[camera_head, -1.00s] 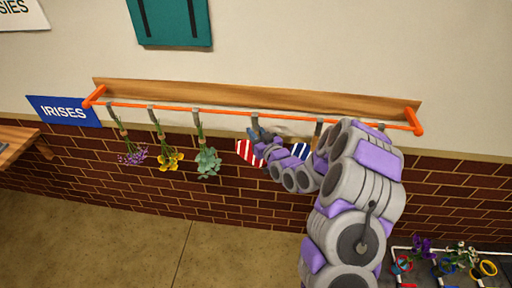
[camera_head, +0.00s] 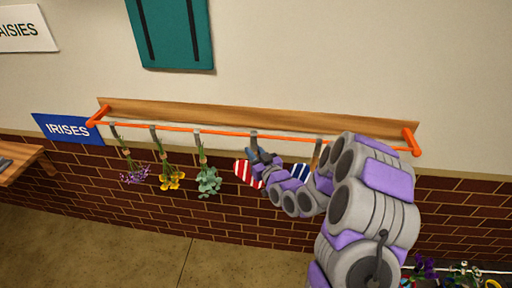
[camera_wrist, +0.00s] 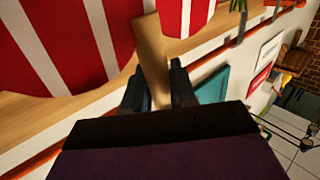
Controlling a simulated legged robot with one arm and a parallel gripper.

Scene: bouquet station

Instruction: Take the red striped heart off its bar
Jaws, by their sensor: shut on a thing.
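The red striped heart (camera_head: 245,172) is below the orange bar (camera_head: 220,133) in the head view, partly hidden by my gripper. My gripper (camera_head: 258,157) is at its upper right side, just under a grey hook (camera_head: 254,140) on the bar. In the wrist view the red and white striped heart (camera_wrist: 75,40) fills the upper left. A tan wooden stick (camera_wrist: 152,60) stands between the fingers of my gripper (camera_wrist: 158,88), which is shut on it. I cannot tell whether the heart still touches the hook.
A blue striped thing (camera_head: 300,173) hangs close to the right, partly behind my arm. Purple (camera_head: 135,175), yellow (camera_head: 171,178) and grey-green (camera_head: 208,181) bunches hang to the left. A wooden board (camera_head: 250,119) runs behind the bar. A brick wall stands below.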

